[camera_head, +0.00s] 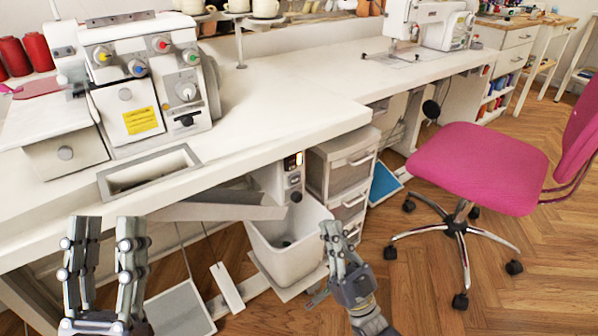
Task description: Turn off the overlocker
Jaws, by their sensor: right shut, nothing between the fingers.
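The overlocker (137,85) is a white machine with coloured dials and a yellow label, standing on the white table at the upper left. Under the table edge is a small switch panel (293,177) with a lit orange spot and a dark round knob; whether it belongs to the overlocker I cannot tell. My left gripper (103,235) is open and empty in front of the table at the lower left. My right gripper (333,235) is shut and empty, below and to the right of the panel, apart from it, in front of the white bin.
A white bin (290,250) hangs under the table, beside a drawer unit (345,165). A slanted grey chute (215,208) leads to the bin. A pink chair (480,165) stands to the right. A sewing machine (430,25) stands at the back.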

